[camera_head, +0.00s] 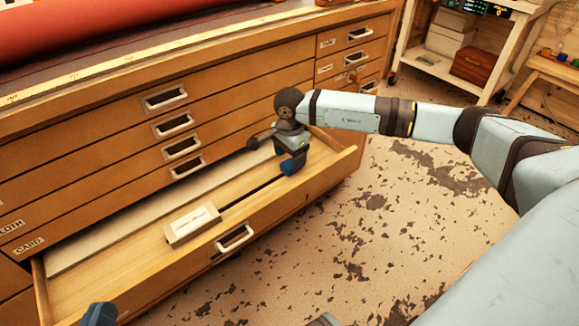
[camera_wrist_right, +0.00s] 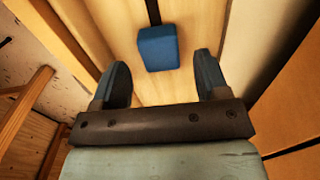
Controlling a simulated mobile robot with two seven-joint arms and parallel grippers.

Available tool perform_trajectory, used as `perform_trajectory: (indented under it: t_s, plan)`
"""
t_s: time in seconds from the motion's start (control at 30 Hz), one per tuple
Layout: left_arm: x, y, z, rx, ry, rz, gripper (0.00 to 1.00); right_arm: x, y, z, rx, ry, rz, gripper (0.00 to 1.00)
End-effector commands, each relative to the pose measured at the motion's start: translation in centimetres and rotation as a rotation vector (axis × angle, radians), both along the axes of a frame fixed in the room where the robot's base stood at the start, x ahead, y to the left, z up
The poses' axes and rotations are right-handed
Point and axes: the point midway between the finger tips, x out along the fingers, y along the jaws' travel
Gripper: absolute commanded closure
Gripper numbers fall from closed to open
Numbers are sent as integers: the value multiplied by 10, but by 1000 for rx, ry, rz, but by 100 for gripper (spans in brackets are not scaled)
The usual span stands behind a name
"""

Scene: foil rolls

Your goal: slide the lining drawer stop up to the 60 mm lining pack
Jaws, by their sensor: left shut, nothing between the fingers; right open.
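The drawer stop (camera_head: 289,168) is a small blue block on a dark slot in the open drawer's floor, towards its right end. In the right wrist view the blue block (camera_wrist_right: 158,47) lies ahead, between the two spread fingers and clear of both. My right gripper (camera_head: 278,150) is open over the stop and partly covers it in the head view. The pale lining pack (camera_head: 192,223), with a white label, lies at the slot's other end, well apart from the stop. My left gripper (camera_head: 100,314) shows only partly at the bottom left edge, shut and empty.
The open drawer (camera_head: 325,180) has raised walls and a front handle (camera_head: 235,238). A long pale strip (camera_head: 130,232) lies along its back. Shut drawers rise behind, under a top with a red roll (camera_head: 150,25). The floor to the right is clear.

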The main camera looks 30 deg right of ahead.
Motion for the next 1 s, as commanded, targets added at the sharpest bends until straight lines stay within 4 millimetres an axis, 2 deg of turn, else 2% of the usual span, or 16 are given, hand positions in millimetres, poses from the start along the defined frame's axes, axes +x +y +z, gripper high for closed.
perform_trajectory:
  t_s: [0.03, 0.2, 0.53, 0.57, 0.83, 1.0]
  plan:
    - [0, 0, -6, 7, 9, -4, 100, 0, 0, -10, 1, 1, 0, 32]
    - [-1, -1, -12, 19, 32, -13, 100, 0, 0, -23, 0, 0, 0, 32]
    - [-1, -1, -13, 21, 38, -15, 100, 0, 0, -25, 1, 0, 0, 32]
    - [-1, -1, -13, 21, 37, -15, 100, 0, 0, -25, 1, 0, 0, 36]
    - [-1, -1, -13, 22, 38, -15, 100, 0, 0, -25, 1, 0, 0, 99]
    - [-1, -1, -12, 23, 36, -15, 100, 0, 4, -25, 1, 0, 1, 100]
